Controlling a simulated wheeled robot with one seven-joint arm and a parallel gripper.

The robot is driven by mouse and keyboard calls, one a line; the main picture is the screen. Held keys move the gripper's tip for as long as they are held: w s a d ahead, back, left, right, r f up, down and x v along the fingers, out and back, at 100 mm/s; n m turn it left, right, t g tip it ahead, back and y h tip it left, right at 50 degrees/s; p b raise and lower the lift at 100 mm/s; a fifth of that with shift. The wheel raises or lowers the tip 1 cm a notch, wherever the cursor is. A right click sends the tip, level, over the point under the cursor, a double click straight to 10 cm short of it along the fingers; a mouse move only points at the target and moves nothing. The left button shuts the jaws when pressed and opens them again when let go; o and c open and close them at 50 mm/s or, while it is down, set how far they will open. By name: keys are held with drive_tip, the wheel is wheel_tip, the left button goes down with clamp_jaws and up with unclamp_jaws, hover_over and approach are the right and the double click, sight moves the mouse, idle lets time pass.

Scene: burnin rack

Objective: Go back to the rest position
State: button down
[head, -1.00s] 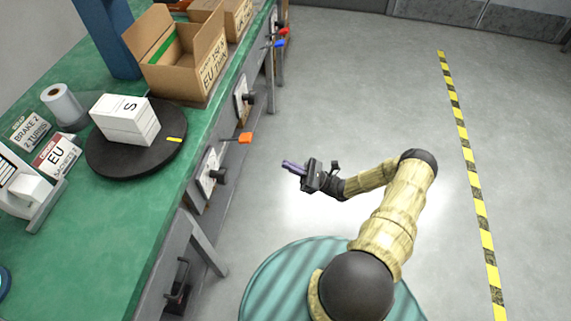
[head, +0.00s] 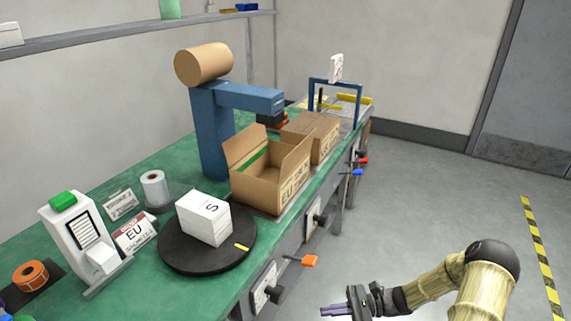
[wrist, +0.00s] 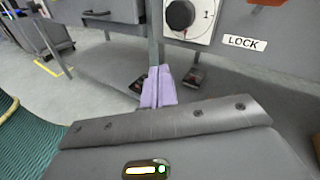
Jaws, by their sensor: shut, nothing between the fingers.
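My gripper (head: 336,311) is at the bottom of the head view, beside the front of the workbench and clear of it. Its purple fingers also show in the wrist view (wrist: 158,87), pressed together with nothing between them. My arm comes in from the lower right, bent at the elbow. In the wrist view the fingers point toward the bench's grey front, below a black knob (wrist: 180,14) and a LOCK label (wrist: 245,42).
The green bench (head: 95,187) carries a black turntable (head: 180,262) with a white box (head: 204,219), an open carton (head: 262,190) and a label printer (head: 78,235). An orange-handled lever (head: 309,261) juts from its front. The floor (head: 420,190) to the right is clear.

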drive_tip(key=s+d+r+n+t+h, duration=0.1)
drive_tip(key=s+r+n+t+h, duration=0.1)
drive_tip(key=s+r+n+h, duration=0.5)
drive_tip(key=s+d+r+n+t+h, duration=0.2)
drive_tip(key=s+r+n+h, duration=0.1)
drive_tip(key=r+n+h, duration=0.8)
wheel_tip(320, 180, up, 23)
drive_tip(key=m+p, duration=0.3)
drive_tip(key=p, duration=1.8)
drive_tip(key=shift+a+y, duration=0.15)
drive_tip(key=shift+y, duration=0.25)
drive_tip(key=shift+f, duration=0.1)
